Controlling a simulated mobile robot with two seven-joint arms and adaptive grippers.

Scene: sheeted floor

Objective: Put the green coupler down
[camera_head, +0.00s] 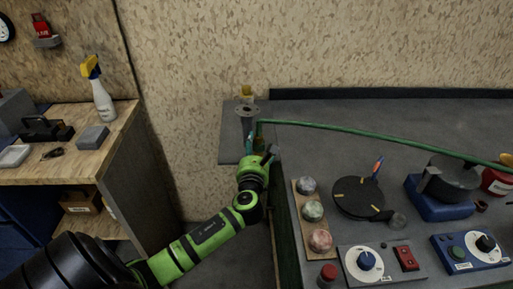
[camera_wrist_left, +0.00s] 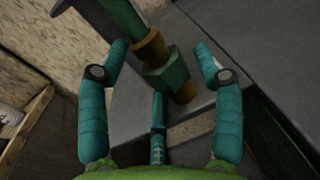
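The green coupler (camera_wrist_left: 170,72), with brass-coloured ends, shows between my left fingers in the left wrist view. In the head view it is small and partly hidden by the fingers, near the end of a green hose (camera_head: 370,132). My left gripper (camera_head: 261,150) is at the grey ledge left of the bench. In the left wrist view its teal fingers (camera_wrist_left: 161,62) are spread, with gaps visible on both sides of the coupler. Whether any finger touches it is hard to tell. My right gripper is not in view.
A grey post with a round flange (camera_head: 247,110) stands on the ledge (camera_head: 229,145) beside the gripper. The bench at right carries domes on a wooden strip (camera_head: 306,210), a black turntable (camera_head: 352,198) and control boxes (camera_head: 378,264). A wooden bench (camera_head: 75,158) stands left.

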